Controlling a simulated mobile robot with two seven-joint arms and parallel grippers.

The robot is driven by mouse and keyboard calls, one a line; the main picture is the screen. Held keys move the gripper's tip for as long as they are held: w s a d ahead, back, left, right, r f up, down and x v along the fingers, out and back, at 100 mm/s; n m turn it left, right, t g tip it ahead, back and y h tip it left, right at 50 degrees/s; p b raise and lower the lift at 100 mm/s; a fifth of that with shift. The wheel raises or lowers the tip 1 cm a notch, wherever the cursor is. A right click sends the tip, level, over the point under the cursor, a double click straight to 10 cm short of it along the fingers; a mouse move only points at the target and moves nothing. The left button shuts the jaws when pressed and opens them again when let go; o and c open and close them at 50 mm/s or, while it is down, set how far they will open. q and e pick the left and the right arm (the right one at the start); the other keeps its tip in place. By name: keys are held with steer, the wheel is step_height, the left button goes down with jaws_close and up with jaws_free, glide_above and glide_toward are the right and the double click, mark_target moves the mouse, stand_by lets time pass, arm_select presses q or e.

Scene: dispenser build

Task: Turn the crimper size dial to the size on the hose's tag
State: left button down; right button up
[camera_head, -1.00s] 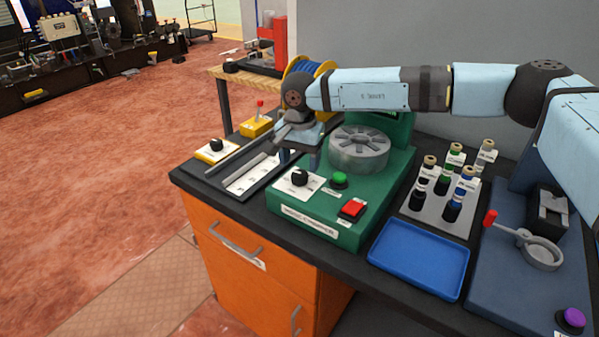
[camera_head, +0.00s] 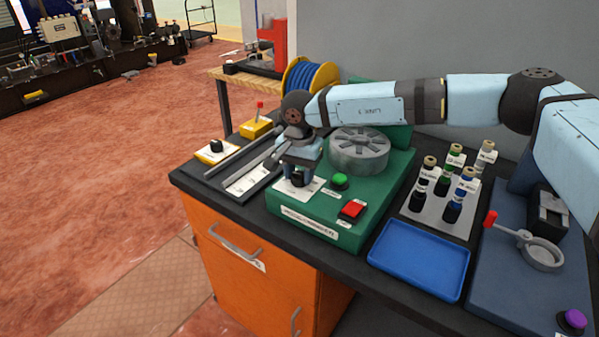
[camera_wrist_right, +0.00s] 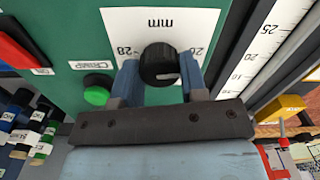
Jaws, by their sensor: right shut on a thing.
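The crimper (camera_head: 340,222) is a green machine with a grey slotted crimping head (camera_head: 358,150) on the bench. Its black size dial (camera_head: 298,178) sits on a white plate at its front left. My right gripper (camera_head: 299,170) is over the dial, with its fingers closed on the knob. In the right wrist view the dial (camera_wrist_right: 159,64) is between the two blue fingers (camera_wrist_right: 160,82). The plate there reads "mm", with 28 to the left and 26, partly covered, to the right. I cannot read the dial's pointer. No hose tag is legible. My left gripper is not in view.
A rack (camera_head: 430,222) of several fittings, a blue tray (camera_head: 420,260) and a red-handled device (camera_head: 540,250) stand further right. A ruler plate (camera_head: 247,178) lies left.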

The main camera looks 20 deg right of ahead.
steer(key=m, duration=0.4)
steer(key=shift+m, duration=0.4)
steer(key=m, duration=0.9)
steer(key=shift+m, duration=0.4)
steer(key=m, duration=0.5)
steer(key=shift+r, duration=0.1)
steer(key=o, duration=0.9)
